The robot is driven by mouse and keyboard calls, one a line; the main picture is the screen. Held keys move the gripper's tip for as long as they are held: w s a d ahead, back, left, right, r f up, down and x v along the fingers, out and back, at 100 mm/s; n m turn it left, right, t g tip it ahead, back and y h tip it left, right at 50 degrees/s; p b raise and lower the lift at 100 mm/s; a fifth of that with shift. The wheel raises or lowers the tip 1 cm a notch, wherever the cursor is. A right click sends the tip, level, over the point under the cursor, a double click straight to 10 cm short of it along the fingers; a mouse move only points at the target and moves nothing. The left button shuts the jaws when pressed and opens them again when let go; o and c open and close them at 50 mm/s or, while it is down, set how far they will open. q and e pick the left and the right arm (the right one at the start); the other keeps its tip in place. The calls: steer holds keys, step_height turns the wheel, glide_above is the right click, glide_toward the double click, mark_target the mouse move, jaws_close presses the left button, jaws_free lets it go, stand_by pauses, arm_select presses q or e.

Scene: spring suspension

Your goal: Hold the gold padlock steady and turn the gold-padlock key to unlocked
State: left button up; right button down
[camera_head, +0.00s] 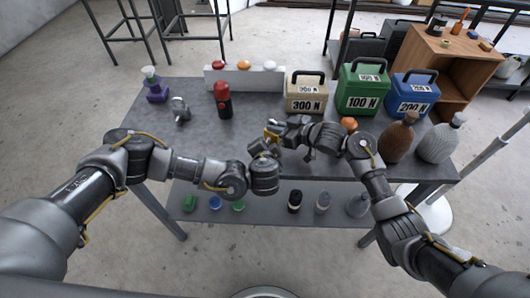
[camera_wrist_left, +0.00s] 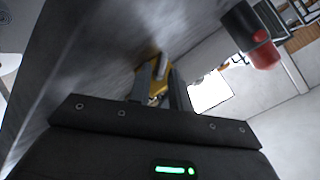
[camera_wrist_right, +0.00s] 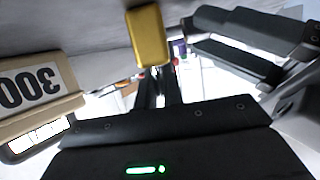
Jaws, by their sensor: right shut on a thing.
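The gold padlock (camera_head: 270,134) is near the middle of the table, partly hidden by my grippers. It shows in the left wrist view (camera_wrist_left: 156,64) by the left fingertips and in the right wrist view (camera_wrist_right: 147,36) just past the right fingers. My left gripper (camera_wrist_left: 163,88) has its two fingers around or beside the padlock; I cannot tell whether they touch it. My right gripper (camera_head: 279,131) comes to the padlock from the right, with its fingers (camera_wrist_right: 158,88) close together. It is shut on what is probably the key, which the fingers hide.
The beige 300 N weight (camera_head: 306,95) stands close behind the right gripper. The green 100 N (camera_head: 361,92) and blue 200 N (camera_head: 411,97) weights are further right. A red and black cylinder (camera_head: 223,99) stands at the back. The left half of the table (camera_head: 170,137) is mostly clear.

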arm_select(q)
steer(key=v, duration=1.1)
steer(key=shift+s, duration=0.1)
steer(key=x, duration=1.2)
jaws_close()
